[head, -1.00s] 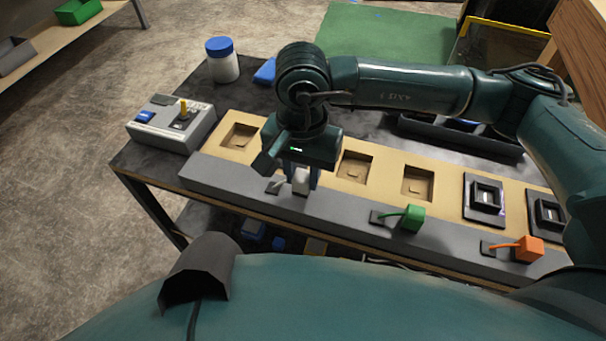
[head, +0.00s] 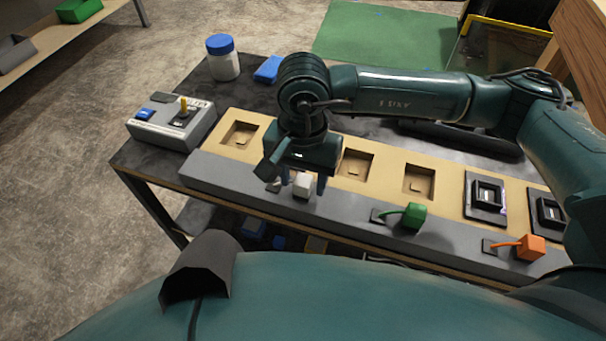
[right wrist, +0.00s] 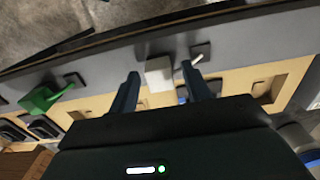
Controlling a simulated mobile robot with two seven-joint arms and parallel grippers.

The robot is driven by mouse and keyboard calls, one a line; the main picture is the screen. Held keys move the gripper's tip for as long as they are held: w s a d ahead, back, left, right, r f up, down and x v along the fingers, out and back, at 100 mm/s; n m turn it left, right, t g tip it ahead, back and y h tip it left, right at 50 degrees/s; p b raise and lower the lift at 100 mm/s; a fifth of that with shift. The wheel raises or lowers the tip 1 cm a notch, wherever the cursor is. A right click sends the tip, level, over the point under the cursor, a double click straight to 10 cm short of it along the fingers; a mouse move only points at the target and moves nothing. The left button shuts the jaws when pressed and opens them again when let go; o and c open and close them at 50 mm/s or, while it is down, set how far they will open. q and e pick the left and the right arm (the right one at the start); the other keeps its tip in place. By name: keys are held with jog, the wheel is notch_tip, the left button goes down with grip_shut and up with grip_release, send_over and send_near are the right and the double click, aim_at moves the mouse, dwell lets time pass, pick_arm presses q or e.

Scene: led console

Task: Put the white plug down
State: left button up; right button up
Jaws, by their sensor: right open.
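The white plug (head: 303,185) sits on the grey front ledge (head: 345,205) of the console. It also shows in the right wrist view (right wrist: 159,73), with a short white lead beside it running to a dark socket plate. My right gripper (head: 302,188) is open above the plug, its fingers apart on either side. In the right wrist view its two fingers (right wrist: 165,92) stand clear of the plug, with gaps on both sides. The underside of the plug is hidden. My left gripper is not in view.
A green plug (head: 414,215) and an orange plug (head: 531,246) are farther right on the ledge. Behind are square recesses in the tan panel (head: 387,177) and dark framed modules (head: 485,197). A grey control box (head: 171,124) and a blue-lidded jar (head: 222,59) stand at the left.

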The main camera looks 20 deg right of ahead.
aim_at(303, 179)
jog(key=shift+r, duration=0.65)
notch_tip(303, 179, up, 11)
jog(key=shift+b, duration=0.35)
